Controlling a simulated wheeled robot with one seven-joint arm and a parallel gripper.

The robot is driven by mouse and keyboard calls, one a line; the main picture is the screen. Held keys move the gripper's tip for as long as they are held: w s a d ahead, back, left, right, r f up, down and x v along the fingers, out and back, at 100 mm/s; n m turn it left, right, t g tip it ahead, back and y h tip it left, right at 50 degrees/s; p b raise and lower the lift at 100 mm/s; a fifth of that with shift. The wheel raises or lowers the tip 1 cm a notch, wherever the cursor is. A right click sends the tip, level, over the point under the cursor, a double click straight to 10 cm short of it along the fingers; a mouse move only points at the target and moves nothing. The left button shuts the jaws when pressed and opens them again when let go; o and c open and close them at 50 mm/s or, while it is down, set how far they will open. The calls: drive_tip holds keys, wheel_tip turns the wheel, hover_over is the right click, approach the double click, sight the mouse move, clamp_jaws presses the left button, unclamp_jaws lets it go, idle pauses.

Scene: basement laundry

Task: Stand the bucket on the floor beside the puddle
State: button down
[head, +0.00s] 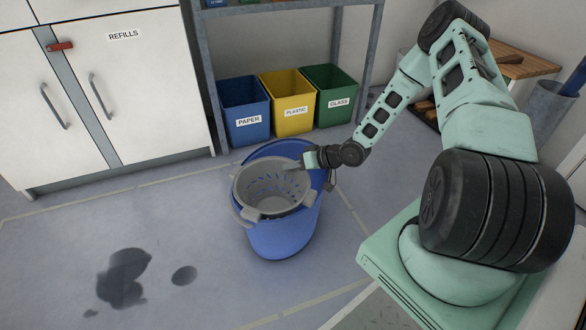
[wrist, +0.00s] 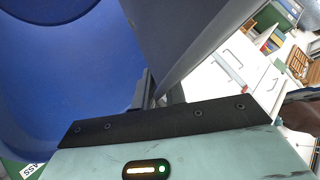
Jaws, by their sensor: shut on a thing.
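The blue bucket (head: 285,236), with a grey slotted wringer basket (head: 272,188) in its top, is upright in the middle of the head view. My gripper (head: 303,163) is shut on the bucket at the far right part of its top, by the wringer. In the wrist view the blue bucket wall (wrist: 60,80) fills the left, and a grey-blue wall runs up from between the fingers (wrist: 158,95). I cannot tell whether the bucket's base touches the floor. The dark puddle (head: 124,278) lies on the floor to the bucket's left, apart from it, with a smaller spot (head: 184,275) between.
Blue, yellow and green bins (head: 288,108) stand under a metal rack behind the bucket. White cabinets (head: 110,90) line the back left. Pale tape lines (head: 90,207) mark the floor. The floor around the puddle is clear.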

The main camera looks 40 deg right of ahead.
drive_tip(key=shift+r, duration=0.1)
drive_tip(key=c, duration=1.8)
unclamp_jaws()
drive_tip(key=o, duration=0.4)
drive_tip(key=shift+c, duration=0.2)
